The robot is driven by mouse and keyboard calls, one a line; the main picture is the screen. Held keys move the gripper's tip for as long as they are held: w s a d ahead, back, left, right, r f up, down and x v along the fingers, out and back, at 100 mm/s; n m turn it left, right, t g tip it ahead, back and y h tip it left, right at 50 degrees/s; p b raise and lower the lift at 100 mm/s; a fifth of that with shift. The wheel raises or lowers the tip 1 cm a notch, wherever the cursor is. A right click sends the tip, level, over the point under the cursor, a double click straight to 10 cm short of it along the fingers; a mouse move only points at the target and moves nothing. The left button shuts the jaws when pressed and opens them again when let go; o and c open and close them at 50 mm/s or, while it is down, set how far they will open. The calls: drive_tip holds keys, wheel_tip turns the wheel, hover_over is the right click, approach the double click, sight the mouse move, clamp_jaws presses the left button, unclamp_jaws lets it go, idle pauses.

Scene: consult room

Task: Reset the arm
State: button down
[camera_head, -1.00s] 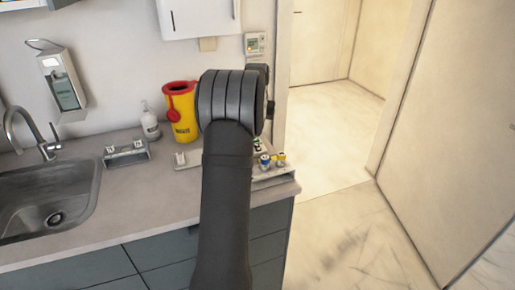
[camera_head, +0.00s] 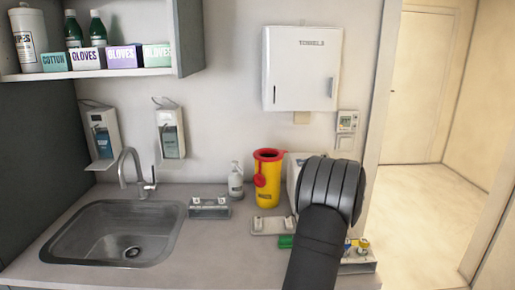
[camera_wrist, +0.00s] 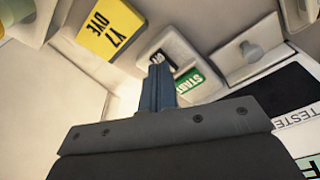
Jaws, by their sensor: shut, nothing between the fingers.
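My arm (camera_head: 320,215) rises from the bottom right of the head view, in front of the counter's right end. Its dark ribbed joint hides my gripper there. In the wrist view my gripper (camera_wrist: 158,82) is shut, its blue-grey fingers together with nothing between them. The fingertips point towards a pale holder beside a green START label (camera_wrist: 190,84); I cannot tell whether they touch it. A yellow label marked Y7 DYE (camera_wrist: 111,30) lies to the upper left.
On the counter (camera_head: 200,262) stand a yellow sharps bin (camera_head: 267,190), a pump bottle (camera_head: 236,185) and a small metal rack (camera_head: 209,208). A sink (camera_head: 115,232) is at left. A doorway (camera_head: 412,130) opens at right. The counter's front middle is clear.

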drive_tip(key=shift+f, duration=0.5)
drive_tip(key=shift+r, duration=0.1)
wheel_tip(320, 180, up, 6)
drive_tip(key=shift+r, duration=0.25)
wheel_tip(320, 180, down, 7)
drive_tip(key=shift+f, duration=0.1)
wheel_tip(320, 180, up, 9)
drive_tip(key=w+a+f, duration=0.1)
drive_tip(key=a+f, duration=0.1)
drive_tip(key=a, duration=0.1)
drive_tip(key=w+a+f, duration=0.2)
drive_tip(key=a, duration=0.1)
drive_tip(key=w+a+f, duration=0.2)
drive_tip(key=a+f, duration=0.1)
drive_tip(key=shift+w, duration=0.1)
drive_tip(key=shift+r, duration=1.05)
